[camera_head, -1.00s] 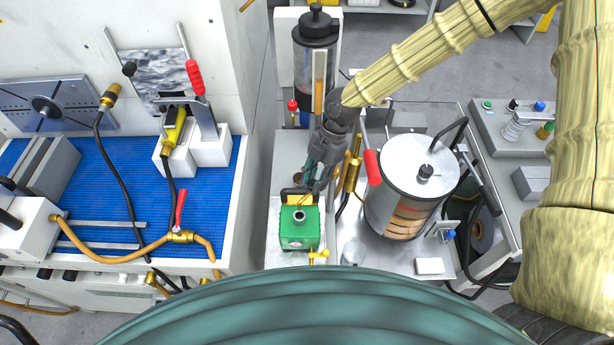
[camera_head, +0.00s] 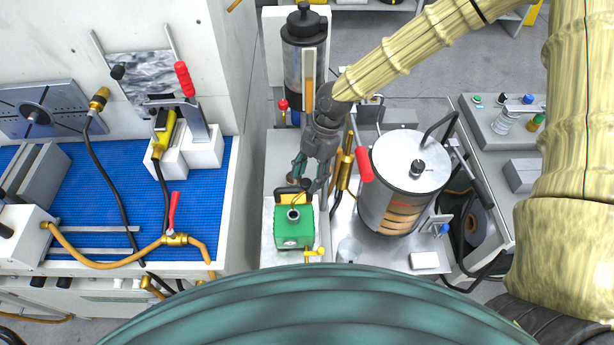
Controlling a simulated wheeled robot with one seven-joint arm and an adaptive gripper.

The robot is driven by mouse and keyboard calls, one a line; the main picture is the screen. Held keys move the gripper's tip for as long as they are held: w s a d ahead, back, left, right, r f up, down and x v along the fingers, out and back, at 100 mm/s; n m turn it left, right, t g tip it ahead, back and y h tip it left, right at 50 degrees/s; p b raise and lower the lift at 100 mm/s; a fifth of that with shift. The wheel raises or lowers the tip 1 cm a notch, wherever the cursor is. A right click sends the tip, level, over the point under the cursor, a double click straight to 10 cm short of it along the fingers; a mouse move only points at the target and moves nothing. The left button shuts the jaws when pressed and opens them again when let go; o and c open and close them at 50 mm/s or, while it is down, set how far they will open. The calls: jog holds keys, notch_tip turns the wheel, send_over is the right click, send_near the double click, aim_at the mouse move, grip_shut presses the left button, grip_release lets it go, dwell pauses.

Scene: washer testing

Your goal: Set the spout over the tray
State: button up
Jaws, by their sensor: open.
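My gripper (camera_head: 305,180) is open, pointing down just behind a green box (camera_head: 293,235) with a black handle (camera_head: 292,191). Its fingers are close to the handle; I cannot tell whether they touch it. A small yellow tap (camera_head: 314,252) sticks out at the box's front right. An amber, curved pipe end (camera_head: 206,250) hangs from a red-levered valve (camera_head: 174,238) at the front edge of the left bench. I cannot tell which of these is the spout. The box stands on a light plate (camera_head: 268,253); no tray is clearly identifiable.
A large metal drum (camera_head: 408,175) with a red grip stands right of my gripper. A tall dark cylinder (camera_head: 304,60) stands behind. A blue mat (camera_head: 95,190) with hoses and clamps covers the left bench. A control box (camera_head: 500,118) is at right.

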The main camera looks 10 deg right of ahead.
jog(key=v, duration=1.1)
jog(key=shift+r, duration=0.1)
